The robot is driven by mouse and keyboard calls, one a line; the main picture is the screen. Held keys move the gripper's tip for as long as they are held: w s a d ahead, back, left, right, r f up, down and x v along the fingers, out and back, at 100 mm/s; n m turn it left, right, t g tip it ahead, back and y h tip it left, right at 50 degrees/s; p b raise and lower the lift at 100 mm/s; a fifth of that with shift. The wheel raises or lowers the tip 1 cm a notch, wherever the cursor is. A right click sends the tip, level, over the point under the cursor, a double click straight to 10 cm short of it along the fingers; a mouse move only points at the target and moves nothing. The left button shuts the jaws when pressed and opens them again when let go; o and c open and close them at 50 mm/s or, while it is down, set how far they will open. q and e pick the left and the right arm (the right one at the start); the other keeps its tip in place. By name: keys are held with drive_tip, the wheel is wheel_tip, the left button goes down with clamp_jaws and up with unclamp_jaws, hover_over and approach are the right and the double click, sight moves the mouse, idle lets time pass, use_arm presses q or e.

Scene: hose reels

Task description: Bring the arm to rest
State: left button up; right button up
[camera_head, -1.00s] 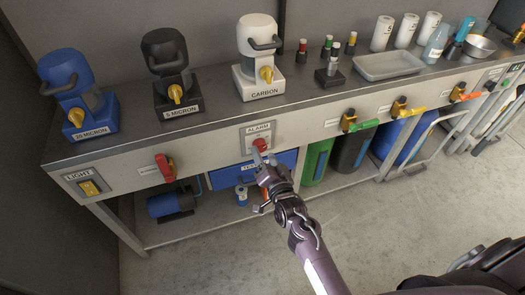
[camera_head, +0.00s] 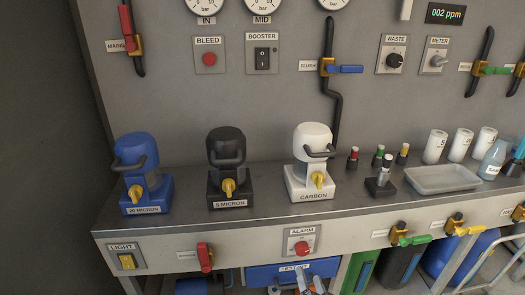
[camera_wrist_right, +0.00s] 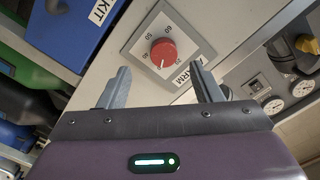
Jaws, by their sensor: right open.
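My right gripper (camera_head: 309,281) shows only by its fingertips at the bottom edge of the head view, just below the red alarm knob (camera_head: 301,247). In the right wrist view the gripper (camera_wrist_right: 162,88) is open, with nothing between its two grey fingers. The alarm knob (camera_wrist_right: 163,53) sits beyond the fingertips, apart from them, on its pale dial plate (camera_wrist_right: 139,43). The rest of the right arm is out of the head view. My left gripper is in neither current view.
The bench front (camera_head: 262,249) carries a light switch (camera_head: 127,262), a red valve handle (camera_head: 205,257) and several other valves. A blue test kit box (camera_head: 262,276) sits below. Blue, black and white filter housings (camera_head: 313,160) stand on the bench.

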drive_tip(key=s+a+f+n+g+y, duration=0.1)
drive_tip(key=s+f+n+g, duration=0.3)
drive_tip(key=f, duration=0.4)
drive_tip(key=s+a+f+n+g, duration=0.1)
drive_tip(key=s+f+n+g, duration=0.1)
drive_tip(key=s+f+g, duration=0.35)
use_arm(q)
drive_tip(key=s+a+f+p, duration=0.1)
drive_tip(key=s+a+p, duration=0.1)
drive_tip(key=s+p, duration=0.5)
drive_tip(key=s+a+f+p, duration=0.2)
drive_tip(key=s+p, duration=0.5)
drive_tip(key=s, duration=0.3)
drive_tip(key=shift+a+g, duration=0.3)
use_arm(e)
drive_tip(key=s+d+f+n+g, duration=0.1)
drive_tip(key=s+f, duration=0.3)
drive_tip(key=s, duration=0.6)
drive_tip(key=s+d+f+n+g+h, duration=0.1)
drive_tip(key=s+d+f+n+g, duration=0.1)
drive_tip(key=s, duration=0.9)
drive_tip(key=s+d+f+n+g, duration=0.1)
drive_tip(key=s+d+f+g, duration=0.3)
drive_tip(key=s+f, duration=0.4)
drive_tip(key=s, duration=0.3)
drive_tip(key=shift+s+d+f+n+h, duration=0.2)
drive_tip(key=shift+d+f+n+h, duration=0.1)
drive_tip(key=shift+n, duration=0.1)
drive_tip(key=shift+c, duration=0.2)
